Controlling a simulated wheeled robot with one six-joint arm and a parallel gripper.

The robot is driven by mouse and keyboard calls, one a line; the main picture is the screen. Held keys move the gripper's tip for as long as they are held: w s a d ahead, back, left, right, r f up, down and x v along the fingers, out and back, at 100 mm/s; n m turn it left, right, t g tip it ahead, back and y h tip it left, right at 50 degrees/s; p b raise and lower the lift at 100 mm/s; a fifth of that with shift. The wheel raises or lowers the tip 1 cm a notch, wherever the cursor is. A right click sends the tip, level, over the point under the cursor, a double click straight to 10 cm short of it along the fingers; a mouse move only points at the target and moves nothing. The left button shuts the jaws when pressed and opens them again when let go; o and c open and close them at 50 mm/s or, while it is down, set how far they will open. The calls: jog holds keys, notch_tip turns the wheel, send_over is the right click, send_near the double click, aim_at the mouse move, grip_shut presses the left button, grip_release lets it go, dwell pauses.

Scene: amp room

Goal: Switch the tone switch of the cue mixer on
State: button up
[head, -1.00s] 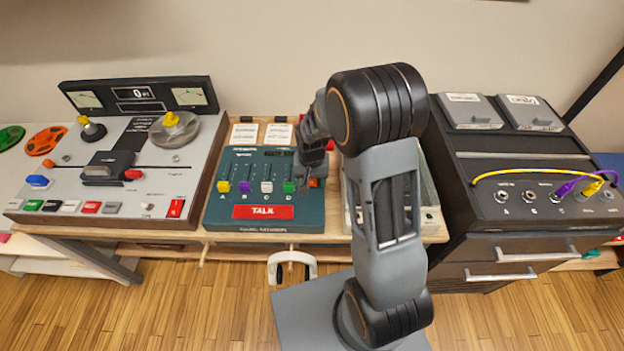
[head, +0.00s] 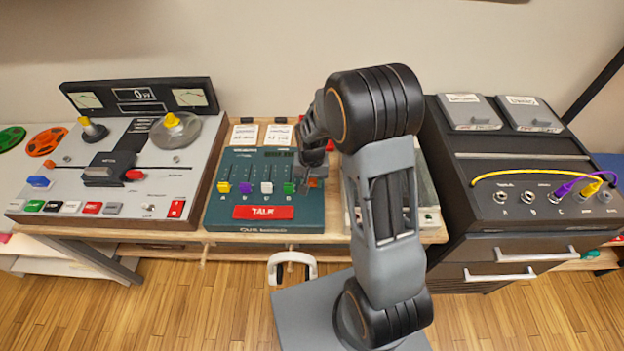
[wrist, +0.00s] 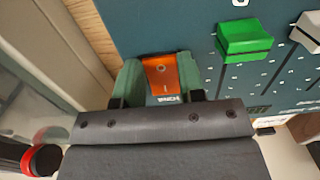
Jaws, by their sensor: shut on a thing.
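The cue mixer (head: 225,218) is a dark teal panel in the middle of the table in the head view, with several coloured sliders and a red TALK bar. Its tone switch (wrist: 160,74) is an orange rocker with a round mark and a line mark, beside a small white label. In the head view the switch is mostly hidden by my gripper (head: 309,177), at the panel's right edge. In the wrist view my gripper (wrist: 158,82) is shut on the switch, with one green fingertip on each side of it.
The green slider knob (wrist: 244,38) is close beside my gripper. A tape machine (head: 60,178) stands on the left, and a black patch unit (head: 515,150) with yellow and purple cables on the right. A pale box (head: 432,205) is partly hidden behind my arm.

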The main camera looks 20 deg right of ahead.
jog(key=shift+w+r+g+p, duration=0.1)
jog(key=shift+r+g+p, duration=0.2)
jog(key=shift+g+p, duration=0.2)
jog(key=shift+w+f+g+y+p, duration=0.15)
jog(key=shift+g+y+p, duration=0.25)
jog(key=shift+g, duration=0.3)
jog(key=o, duration=0.9)
jog(key=shift+o, duration=0.2)
jog(key=v, duration=1.4)
